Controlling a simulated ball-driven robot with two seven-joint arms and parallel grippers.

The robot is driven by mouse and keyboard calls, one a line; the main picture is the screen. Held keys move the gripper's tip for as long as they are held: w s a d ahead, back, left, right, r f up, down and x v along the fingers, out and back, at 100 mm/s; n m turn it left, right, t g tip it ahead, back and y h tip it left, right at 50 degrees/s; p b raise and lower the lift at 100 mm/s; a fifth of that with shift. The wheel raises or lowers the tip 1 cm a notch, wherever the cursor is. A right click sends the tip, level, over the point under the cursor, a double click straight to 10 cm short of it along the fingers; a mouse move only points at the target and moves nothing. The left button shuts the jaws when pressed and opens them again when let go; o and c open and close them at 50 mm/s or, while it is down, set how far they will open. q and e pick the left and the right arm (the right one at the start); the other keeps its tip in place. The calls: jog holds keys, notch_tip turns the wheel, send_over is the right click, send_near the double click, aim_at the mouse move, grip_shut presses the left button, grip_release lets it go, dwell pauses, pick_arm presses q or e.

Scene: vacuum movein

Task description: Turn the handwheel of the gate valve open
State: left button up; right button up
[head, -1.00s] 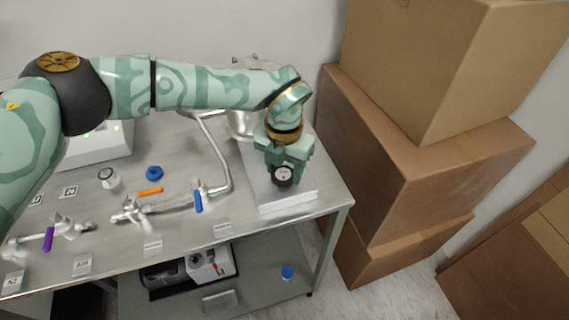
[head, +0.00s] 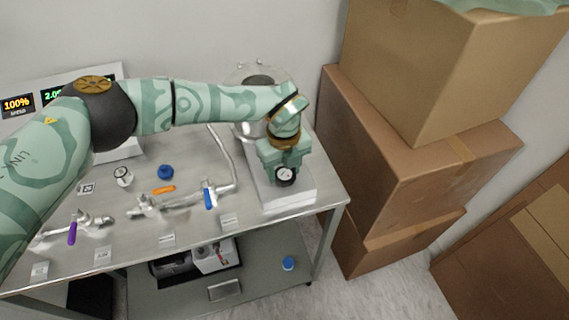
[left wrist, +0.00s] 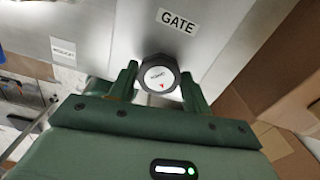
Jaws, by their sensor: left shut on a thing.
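The gate valve's handwheel (head: 285,176) is a small round black wheel with a white face, at the right end of the bench. It also shows in the left wrist view (left wrist: 158,75), with a small red mark on its face, under a label reading GATE (left wrist: 177,21). The valve body behind the wheel is hidden by the gripper. My right gripper is not in view.
The steel bench (head: 130,235) carries pipework with a blue lever (head: 209,196), an orange lever (head: 163,190) and a purple lever (head: 72,233) left of the wheel. Stacked cardboard boxes (head: 420,140) stand close on the right. A lower shelf (head: 255,270) holds equipment.

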pick_arm(q)
jog(key=n+p, duration=0.2)
jog(key=n, duration=0.1)
jog(key=n+p, duration=0.1)
jog(key=shift+a+r+n, duration=0.1)
jog(key=shift+r+n, duration=0.2)
jog(key=shift+f+n+p, duration=0.2)
jog(key=shift+n+p, duration=1.45)
jog(key=shift+n, duration=0.85)
jog(key=o, duration=1)
jog(key=shift+c, duration=0.2)
